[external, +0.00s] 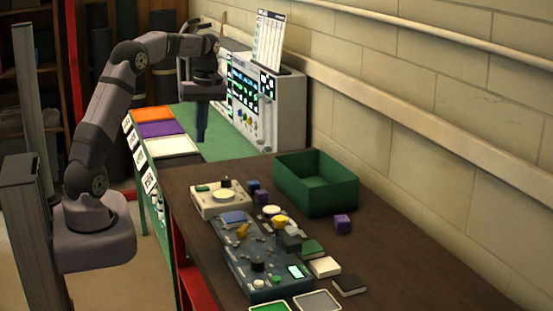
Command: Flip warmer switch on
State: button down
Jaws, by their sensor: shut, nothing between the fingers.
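My gripper (201,137) is shut and empty, pointing down over the green mat at the far end of the bench, in front of the white panel machine. A cream box with a round pale plate (223,194) on top stands on the brown table; it looks like a warmer. It has a small dark upright part (226,183) at its back edge, perhaps a switch; its setting is too small to tell. My gripper is well behind this box and apart from it.
A blue-grey control panel (262,246) with knobs stands in front of the cream box. A green open bin (316,181), a purple cube (342,224) and several small blocks are nearby. The white machine (262,97) stands against the wall. Orange, purple and white squares lie left of my gripper.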

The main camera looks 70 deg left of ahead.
aim_at(196, 188)
jog(key=shift+f, duration=0.15)
jog(key=f+p, duration=0.1)
jog(key=f, duration=0.3)
jog(key=s+f+p, duration=0.1)
jog(key=f, duration=0.4)
jog(key=f+p, duration=0.2)
jog(key=f, duration=0.2)
jog(key=shift+s+f, duration=0.3)
jog(key=shift+s, duration=0.05)
jog(key=shift+f, duration=0.1)
jog(key=shift+s+f+b, duration=0.15)
jog(key=shift+f+b, duration=0.2)
jog(key=shift+f, duration=0.05)
jog(key=shift+r, duration=0.25)
jog(key=shift+d+p, duration=0.1)
jog(key=shift+p, duration=0.2)
